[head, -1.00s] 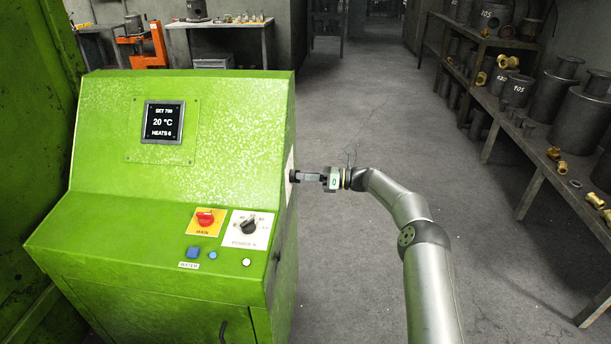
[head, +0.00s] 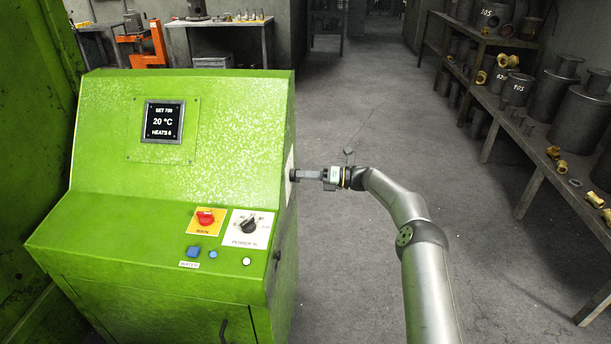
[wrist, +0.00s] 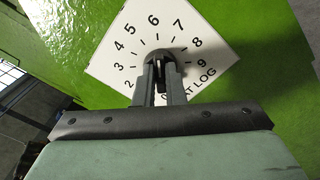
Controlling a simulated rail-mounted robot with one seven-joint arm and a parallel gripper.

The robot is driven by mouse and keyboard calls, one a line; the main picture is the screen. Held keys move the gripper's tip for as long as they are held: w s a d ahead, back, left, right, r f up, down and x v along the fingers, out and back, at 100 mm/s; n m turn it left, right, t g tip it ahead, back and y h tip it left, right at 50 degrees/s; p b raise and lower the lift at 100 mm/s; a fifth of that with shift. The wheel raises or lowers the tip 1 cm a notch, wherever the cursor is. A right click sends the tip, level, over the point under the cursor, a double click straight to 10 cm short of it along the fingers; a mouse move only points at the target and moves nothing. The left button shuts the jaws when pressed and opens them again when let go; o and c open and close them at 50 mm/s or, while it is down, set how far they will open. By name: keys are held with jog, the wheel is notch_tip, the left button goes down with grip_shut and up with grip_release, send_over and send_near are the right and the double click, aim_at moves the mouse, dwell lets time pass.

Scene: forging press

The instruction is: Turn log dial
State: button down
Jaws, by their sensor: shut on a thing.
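The log dial is a dark round knob (wrist: 161,56) on a white plate (wrist: 120,50) marked with numbers and letters ending in "AT LOG". In the wrist view my gripper (wrist: 160,72) has its two fingers closed around the knob's bar, in front of the plate. The number 6 is near the top of the tilted plate, and part of the lettering is hidden behind the fingers. In the head view my gripper (head: 299,176) is at the right side of the green cabinet (head: 170,270). There the dial plate shows only edge-on.
The cabinet front has a screen (head: 163,122) reading 20 °C and HEATS 6, a red main switch (head: 205,218), a power knob (head: 248,226) and a blue button (head: 193,252). A shelf (head: 530,170) with dark cylinders and brass parts stands at right.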

jog(key=c, duration=1.5)
grip_release()
jog(key=shift+d, duration=0.15)
jog(key=d, duration=1.7)
jog(key=shift+s+b, duration=0.35)
jog(key=shift+b, duration=0.1)
